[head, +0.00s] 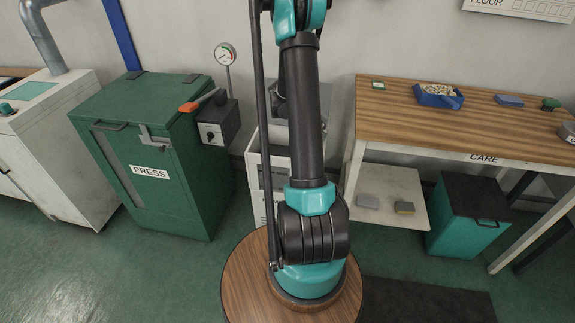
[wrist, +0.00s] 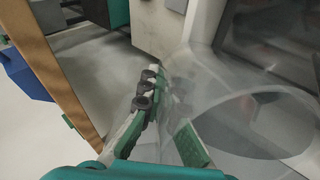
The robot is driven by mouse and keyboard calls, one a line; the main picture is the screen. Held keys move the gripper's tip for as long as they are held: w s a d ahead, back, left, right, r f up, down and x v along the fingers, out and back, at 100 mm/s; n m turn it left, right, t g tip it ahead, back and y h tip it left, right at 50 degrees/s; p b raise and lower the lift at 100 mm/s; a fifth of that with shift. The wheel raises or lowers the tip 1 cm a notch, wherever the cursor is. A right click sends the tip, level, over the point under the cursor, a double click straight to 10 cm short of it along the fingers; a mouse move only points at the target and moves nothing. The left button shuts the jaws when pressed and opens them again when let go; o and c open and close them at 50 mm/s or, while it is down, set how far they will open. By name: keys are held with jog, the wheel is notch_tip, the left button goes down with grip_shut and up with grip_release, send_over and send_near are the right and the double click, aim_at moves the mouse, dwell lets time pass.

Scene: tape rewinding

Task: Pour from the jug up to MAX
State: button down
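A large clear jug (wrist: 265,120) fills the right side of the wrist view, very close to the camera. Its round edge shows as a pale ellipse, and the background shows through its wall. My gripper (wrist: 165,95) has its two green-padded fingers close together at the jug's left side. One finger is partly seen through the clear wall, and the fingers appear closed on the jug; which part they grip is unclear. In the head view my arm hides the gripper and the jug. No MAX mark or liquid level can be made out.
A green press (head: 150,150) with an orange-handled lever stands left of my arm. A pale cabinet (head: 257,185) is partly hidden behind it. A wooden-topped bench (head: 430,125) at right holds a blue tray (head: 438,96). A teal bin (head: 468,222) stands below. The bench's edge (wrist: 55,85) shows in the wrist view.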

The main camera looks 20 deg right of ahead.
jog(key=shift+r, duration=0.2)
jog(key=shift+r+h, duration=0.25)
jog(key=shift+h, duration=0.15)
jog(key=shift+a+r, duration=0.1)
jog(key=shift+r, duration=0.1)
jog(key=shift+r+h, duration=0.25)
jog(key=shift+h, duration=0.15)
jog(key=shift+r, duration=0.1)
dwell(0.6)
jog(key=shift+a+r+g+h, duration=0.15)
jog(key=shift+r+g+h, duration=0.15)
jog(key=shift+r+h, duration=0.1)
jog(key=shift+a+r+h, duration=0.3)
jog(key=shift+r+h, duration=0.4)
jog(key=shift+r, duration=0.1)
dwell(2.1)
jog(key=shift+s+d, duration=0.1)
dwell(0.4)
